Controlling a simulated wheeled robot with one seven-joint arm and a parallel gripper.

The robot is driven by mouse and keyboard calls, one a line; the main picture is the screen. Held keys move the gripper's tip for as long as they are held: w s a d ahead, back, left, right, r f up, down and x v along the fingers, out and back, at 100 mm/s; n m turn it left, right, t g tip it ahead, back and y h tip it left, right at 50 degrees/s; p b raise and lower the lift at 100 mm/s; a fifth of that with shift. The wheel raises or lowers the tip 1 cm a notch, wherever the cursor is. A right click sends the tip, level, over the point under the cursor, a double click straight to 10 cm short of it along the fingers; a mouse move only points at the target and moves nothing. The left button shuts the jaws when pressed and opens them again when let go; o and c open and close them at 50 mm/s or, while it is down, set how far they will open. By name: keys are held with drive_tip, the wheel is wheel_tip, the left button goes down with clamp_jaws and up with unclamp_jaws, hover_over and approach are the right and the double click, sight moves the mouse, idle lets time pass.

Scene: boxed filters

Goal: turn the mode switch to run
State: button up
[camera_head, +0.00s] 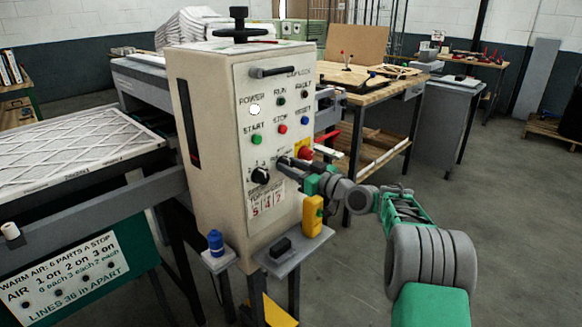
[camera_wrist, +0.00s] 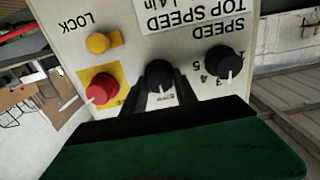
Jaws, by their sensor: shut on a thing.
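The mode switch appears to be the middle black knob (camera_wrist: 159,72) in the wrist view, where the panel appears upside down. Its white pointer mark points toward my gripper, down in that picture. My gripper (camera_wrist: 160,95) has its two dark fingers shut on this knob, one on each side. The small label under it is mostly hidden by the fingers, so I cannot read the position names. In the head view my gripper (camera_head: 288,165) reaches the lower panel face from the right and hides the switch.
A speed knob (camera_wrist: 224,62) sits on one side, and a red knob (camera_wrist: 101,88) on a yellow plate on the other, with a yellow button (camera_wrist: 97,43) near it. The cream control cabinet (camera_head: 215,140) carries lamps and push buttons higher up. A small shelf (camera_head: 292,255) juts out below.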

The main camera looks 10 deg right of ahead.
clamp_jaws()
drive_tip(key=m+p, duration=0.1)
drive_tip(key=m, duration=0.5)
drive_tip(key=shift+d, duration=0.1)
drive_tip(key=shift+w+m+p, duration=0.1)
drive_tip(key=shift+m+p, duration=0.55)
drive_tip(key=shift+m, duration=0.85)
drive_tip(key=shift+f, duration=0.1)
drive_tip(key=o, duration=1.2)
unclamp_jaws()
drive_tip(key=v, duration=0.7)
drive_tip(key=shift+s+d+b, duration=0.25)
drive_tip(key=shift+s+b, duration=0.05)
drive_tip(key=shift+b, duration=0.1)
